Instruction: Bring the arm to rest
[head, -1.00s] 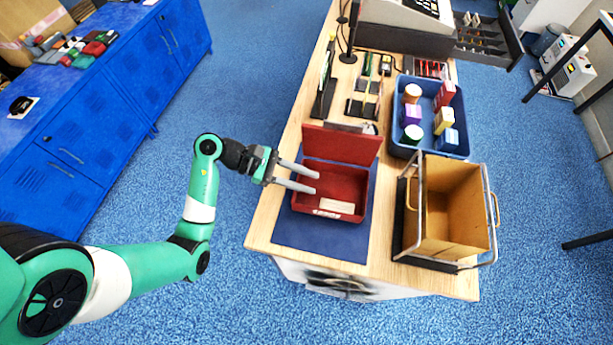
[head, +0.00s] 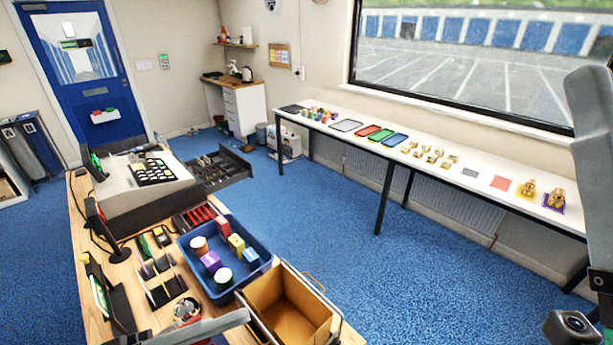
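A grey bar (head: 205,327) comes in at the bottom edge in the head view, over the near end of the wooden counter. It looks like one finger of my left gripper; the other finger and the green arm are outside the picture, so its opening does not show. A large grey part stands close to the camera at the right edge, with a dark fitting below it; I cannot tell what it is. No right gripper can be made out. The red box on its mat is out of view.
The wooden counter (head: 83,222) carries a cash register (head: 140,190), a blue tray (head: 195,269) with several small cartons and a brown open bin (head: 290,308). An open drawer (head: 215,172) juts out behind. A white bench (head: 455,182) runs under the window. Blue floor between is clear.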

